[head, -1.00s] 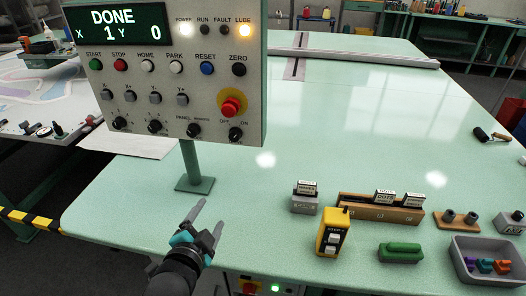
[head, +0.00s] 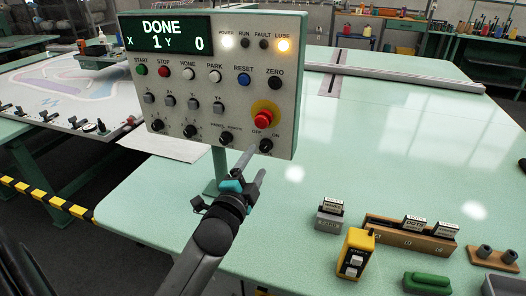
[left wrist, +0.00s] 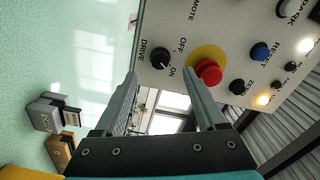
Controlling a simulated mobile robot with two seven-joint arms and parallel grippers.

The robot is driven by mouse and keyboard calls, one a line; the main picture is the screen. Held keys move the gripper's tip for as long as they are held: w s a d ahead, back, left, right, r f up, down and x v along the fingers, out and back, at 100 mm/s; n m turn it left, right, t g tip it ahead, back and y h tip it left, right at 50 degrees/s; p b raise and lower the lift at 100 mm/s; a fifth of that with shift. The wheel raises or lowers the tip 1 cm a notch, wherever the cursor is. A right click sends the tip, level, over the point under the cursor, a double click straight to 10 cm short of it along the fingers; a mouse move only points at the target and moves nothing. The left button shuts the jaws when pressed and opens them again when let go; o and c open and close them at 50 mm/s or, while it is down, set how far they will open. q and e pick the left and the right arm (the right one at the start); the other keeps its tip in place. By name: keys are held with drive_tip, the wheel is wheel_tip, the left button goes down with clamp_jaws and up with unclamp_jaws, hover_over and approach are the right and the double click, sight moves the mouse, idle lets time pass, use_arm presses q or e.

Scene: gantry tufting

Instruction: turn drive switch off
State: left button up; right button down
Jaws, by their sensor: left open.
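The drive switch (head: 266,146) is a black knob at the lower right of the grey control panel (head: 285,115), under the red emergency stop button (head: 263,118). In the left wrist view the knob (left wrist: 161,58) sits beside the words DRIVE, OFF and ON; its pale mark seems to face ON. My left gripper (head: 256,165) is open and empty, just below and in front of the switch. In the left wrist view the switch shows between its fingertips (left wrist: 161,66), apparently beyond them. Contact cannot be told. My right gripper is out of view.
Other knobs, such as the panel/remote one (head: 226,138), sit left of the switch. The panel's post (head: 219,165) stands on the green table (head: 330,160). A yellow pendant (head: 355,254) and a wooden rack (head: 400,238) stand right. The table's middle is clear.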

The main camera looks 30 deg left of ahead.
sight(264, 149)
use_arm(q)
drive_tip(key=shift+x, duration=3.2)
clamp_jaws()
